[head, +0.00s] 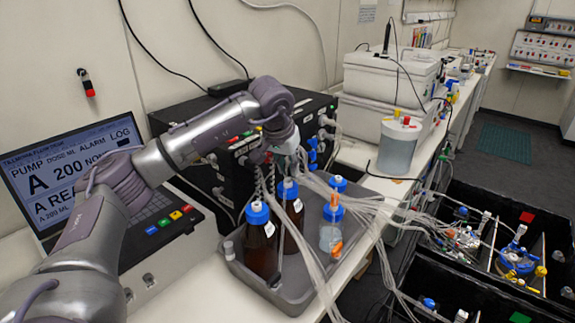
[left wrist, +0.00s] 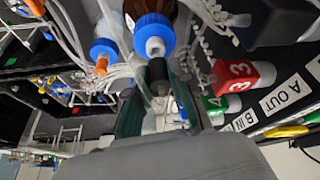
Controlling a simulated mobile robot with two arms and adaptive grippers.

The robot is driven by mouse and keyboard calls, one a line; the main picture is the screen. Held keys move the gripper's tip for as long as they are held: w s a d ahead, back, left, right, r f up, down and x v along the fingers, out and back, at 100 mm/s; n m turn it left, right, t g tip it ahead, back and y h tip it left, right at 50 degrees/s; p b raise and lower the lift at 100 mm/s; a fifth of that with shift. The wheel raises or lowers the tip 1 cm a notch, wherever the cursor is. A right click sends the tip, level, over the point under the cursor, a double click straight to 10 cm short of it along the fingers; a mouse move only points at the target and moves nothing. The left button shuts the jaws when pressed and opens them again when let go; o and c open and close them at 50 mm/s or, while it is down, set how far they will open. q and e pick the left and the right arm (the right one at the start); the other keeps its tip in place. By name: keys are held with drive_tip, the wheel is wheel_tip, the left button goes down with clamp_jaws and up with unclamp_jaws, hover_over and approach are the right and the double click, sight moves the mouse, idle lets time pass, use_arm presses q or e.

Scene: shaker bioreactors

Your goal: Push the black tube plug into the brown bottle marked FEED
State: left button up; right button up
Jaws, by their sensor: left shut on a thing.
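My left gripper (head: 287,158) is above the grey tray, close over the cap of the rear brown bottle (head: 294,222). In the left wrist view, my left gripper (left wrist: 158,98) is shut on the black tube plug (left wrist: 158,74). The plug lies just at the pale port in the blue cap (left wrist: 153,34) of a brown bottle (left wrist: 148,7); I cannot tell whether they touch. A second brown bottle (head: 262,246) with a blue cap stands in front. Both have white labels too small to read, so I cannot tell which is marked FEED.
The grey tray (head: 291,294) also holds a clear bottle (head: 331,232) with orange fittings. Pale tubes hang across the tray's right side. A black pump unit (head: 225,160) stands behind, and a laptop-like display (head: 75,165) is at left.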

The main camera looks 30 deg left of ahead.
use_arm(q)
drive_tip(key=shift+f+b, duration=0.4)
drive_tip(key=shift+f, duration=0.6)
idle(0.8)
drive_tip(key=o, duration=0.9)
drive_tip(key=shift+c, duration=0.2)
drive_tip(key=shift+r, duration=0.25)
drive_tip(key=v, duration=1.1)
drive_tip(key=shift+s+r, duration=0.15)
drive_tip(key=shift+r, duration=0.15)
